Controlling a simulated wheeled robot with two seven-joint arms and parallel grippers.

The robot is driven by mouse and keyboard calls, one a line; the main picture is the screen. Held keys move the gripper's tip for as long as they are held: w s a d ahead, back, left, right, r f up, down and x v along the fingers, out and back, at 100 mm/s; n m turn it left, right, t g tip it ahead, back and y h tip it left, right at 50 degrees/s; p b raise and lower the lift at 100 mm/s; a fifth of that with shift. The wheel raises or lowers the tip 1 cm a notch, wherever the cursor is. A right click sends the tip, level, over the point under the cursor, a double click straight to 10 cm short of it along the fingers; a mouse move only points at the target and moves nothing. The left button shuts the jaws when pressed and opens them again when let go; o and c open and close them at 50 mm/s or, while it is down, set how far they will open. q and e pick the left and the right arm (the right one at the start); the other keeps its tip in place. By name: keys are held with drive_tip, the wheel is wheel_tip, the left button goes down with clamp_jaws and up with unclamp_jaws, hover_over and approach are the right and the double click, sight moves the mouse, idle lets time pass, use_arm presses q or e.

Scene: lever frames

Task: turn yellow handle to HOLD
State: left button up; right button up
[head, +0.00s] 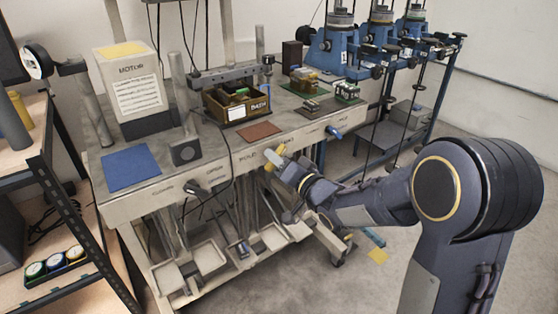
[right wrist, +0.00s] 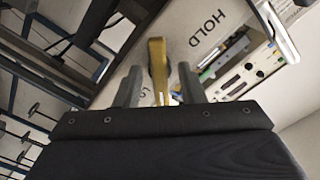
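The yellow handle (head: 270,160) sticks out from the front edge of the bench. It also shows in the right wrist view (right wrist: 157,62), running lengthwise between my fingers. The word HOLD (right wrist: 208,28) is printed on the pale panel to the right of the handle there; other lettering near the fingers is mostly hidden. My right gripper (right wrist: 160,88) has its fingers apart, one on each side of the handle, with visible gaps. In the head view my right gripper (head: 290,170) is at the handle. My left gripper is not in view.
The bench front (head: 190,192) carries more labels and a blue handle (head: 335,132) to the right. A blue mat (head: 130,167), a brown mat (head: 258,131) and a crate (head: 236,103) lie on the bench. Shelving (head: 75,225) stands at left. Floor at lower middle is mostly clear.

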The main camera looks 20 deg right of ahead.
drive_tip(key=c, duration=0.7)
drive_tip(key=shift+f+n+b, duration=0.15)
drive_tip(key=shift+n+b, duration=7.85)
drive_tip(key=shift+n, duration=0.9)
drive_tip(key=o, duration=0.8)
drive_tip(key=shift+c, duration=0.2)
drive_tip(key=shift+s, duration=0.1)
